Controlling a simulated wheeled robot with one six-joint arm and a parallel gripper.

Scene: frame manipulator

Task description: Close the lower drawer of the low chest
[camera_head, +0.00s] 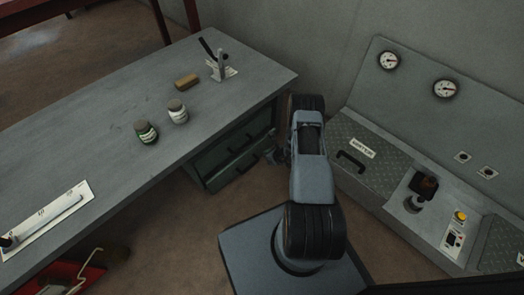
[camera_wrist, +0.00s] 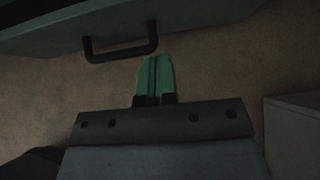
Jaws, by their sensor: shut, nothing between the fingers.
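The low chest (camera_head: 213,158) is dark green and stands under the right end of the grey workbench. Its upper and lower drawers each have a dark bar handle. The lower drawer (camera_head: 218,179) is the bottom front; how far it stands out is hard to tell from above. My gripper (camera_head: 272,155) is at the chest's right side, partly hidden by my arm. In the wrist view, my gripper (camera_wrist: 155,60) has its green fingers together and empty. Their tips are just below a dark handle (camera_wrist: 121,50) on a drawer front (camera_wrist: 200,20), near its right end. Contact cannot be told.
The workbench (camera_head: 90,140) carries two jars (camera_head: 162,122), a brown block (camera_head: 187,81) and a lever fixture (camera_head: 219,66). A console (camera_head: 400,190) with gauges stands close on the right. Brown floor (camera_head: 180,215) is free in front of the chest.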

